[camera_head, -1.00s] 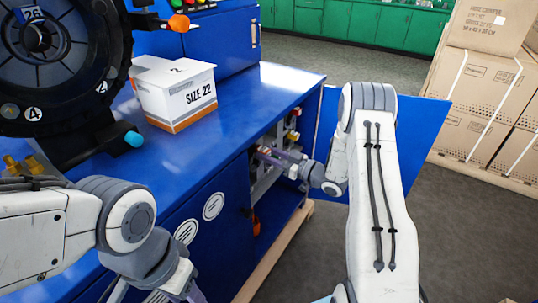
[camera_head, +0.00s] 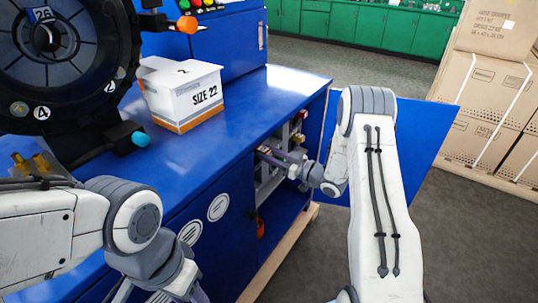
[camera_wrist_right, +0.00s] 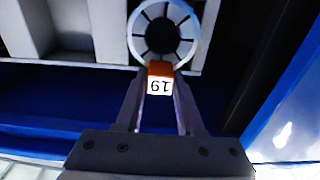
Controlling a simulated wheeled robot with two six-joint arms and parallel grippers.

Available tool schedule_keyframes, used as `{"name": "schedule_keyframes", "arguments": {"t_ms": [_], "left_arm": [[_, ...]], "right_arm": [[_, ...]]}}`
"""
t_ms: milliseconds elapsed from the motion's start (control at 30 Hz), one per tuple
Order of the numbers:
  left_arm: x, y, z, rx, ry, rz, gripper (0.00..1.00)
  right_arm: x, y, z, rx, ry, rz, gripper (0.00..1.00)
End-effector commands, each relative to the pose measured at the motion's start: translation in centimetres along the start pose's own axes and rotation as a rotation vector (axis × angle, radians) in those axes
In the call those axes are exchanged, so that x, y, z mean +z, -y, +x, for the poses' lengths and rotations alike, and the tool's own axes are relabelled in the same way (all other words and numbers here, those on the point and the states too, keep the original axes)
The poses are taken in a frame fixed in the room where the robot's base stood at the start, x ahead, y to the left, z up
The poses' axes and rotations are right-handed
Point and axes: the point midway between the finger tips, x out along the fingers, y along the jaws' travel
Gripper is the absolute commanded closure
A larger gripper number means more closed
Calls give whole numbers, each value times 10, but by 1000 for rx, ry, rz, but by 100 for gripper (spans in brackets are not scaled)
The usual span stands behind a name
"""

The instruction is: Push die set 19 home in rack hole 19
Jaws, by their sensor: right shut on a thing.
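In the right wrist view, die set 19 shows as an orange block with a white label reading 19 (camera_wrist_right: 160,84), upside down in the picture. My right gripper (camera_wrist_right: 160,72) is shut on it, one finger on each side. Directly beyond the block is a pale round ring with dark segments (camera_wrist_right: 140,38), at the edge of the grey rack (camera_wrist_right: 95,30). I cannot tell how deep the set sits in its hole. In the head view my right gripper (camera_head: 268,152) reaches into the open cabinet, its tips hard to see. My left gripper's fingers are out of view below the frame.
The blue cabinet door (camera_head: 425,135) stands open behind my right arm. On the blue bench (camera_head: 255,110) stand a black crimper head (camera_head: 70,65) and a white SIZE 22 box (camera_head: 185,95). Cartons (camera_head: 480,85) are stacked at the right.

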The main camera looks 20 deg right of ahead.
Motion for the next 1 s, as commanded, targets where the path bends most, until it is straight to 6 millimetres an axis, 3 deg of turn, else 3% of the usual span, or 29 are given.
{"name": "schedule_keyframes", "arguments": {"t_ms": [933, 967, 1000], "left_arm": [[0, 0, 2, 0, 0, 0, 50], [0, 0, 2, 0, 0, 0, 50], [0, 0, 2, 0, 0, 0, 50]], "right_arm": [[-6, -1, 20, -1, -14, -6, 100], [-6, -1, 20, 0, -14, -6, 59], [-5, -1, 20, 0, -13, -6, 44]]}}
